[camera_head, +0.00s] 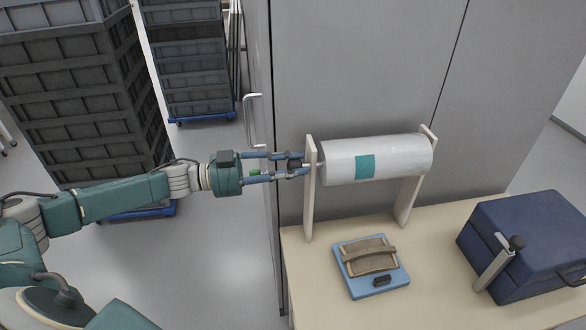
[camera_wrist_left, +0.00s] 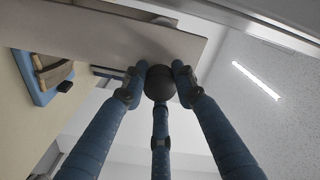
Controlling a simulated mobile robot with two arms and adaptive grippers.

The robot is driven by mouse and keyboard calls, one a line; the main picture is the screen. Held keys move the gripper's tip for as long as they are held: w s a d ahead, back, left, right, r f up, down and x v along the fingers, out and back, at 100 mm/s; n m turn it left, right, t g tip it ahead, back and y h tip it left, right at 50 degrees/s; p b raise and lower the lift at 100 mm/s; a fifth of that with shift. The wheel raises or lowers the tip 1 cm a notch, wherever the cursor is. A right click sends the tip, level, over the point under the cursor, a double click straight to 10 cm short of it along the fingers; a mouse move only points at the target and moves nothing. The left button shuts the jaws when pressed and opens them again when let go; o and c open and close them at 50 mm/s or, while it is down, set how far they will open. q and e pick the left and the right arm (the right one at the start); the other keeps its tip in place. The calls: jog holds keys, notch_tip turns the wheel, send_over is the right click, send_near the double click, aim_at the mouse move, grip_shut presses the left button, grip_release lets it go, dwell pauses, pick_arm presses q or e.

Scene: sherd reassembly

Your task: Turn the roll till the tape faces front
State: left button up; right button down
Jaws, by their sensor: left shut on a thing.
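A white roll (camera_head: 395,158) lies level between two upright pale boards on the table. A teal tape patch (camera_head: 365,167) shows on the side of the roll that faces the head camera, left of its middle. My left gripper (camera_head: 297,165) is at the left end of the roll, outside the left board. It is shut on a dark round knob, which shows between the fingers in the left wrist view (camera_wrist_left: 160,83). The far side of the roll is hidden. My right gripper is not in view.
The left board (camera_head: 310,190) stands close to my fingers. On the table (camera_head: 325,305) are a blue base with a brown curved sherd (camera_head: 369,257) and a dark blue box (camera_head: 530,240). Grey cabinets (camera_head: 350,70) stand behind. Stacked crates (camera_head: 75,90) stand at the left.

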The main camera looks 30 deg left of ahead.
pick_arm(q)
jog(key=o, duration=1.2)
jog(key=shift+v, duration=6.05)
jog(key=shift+w+f, duration=0.1)
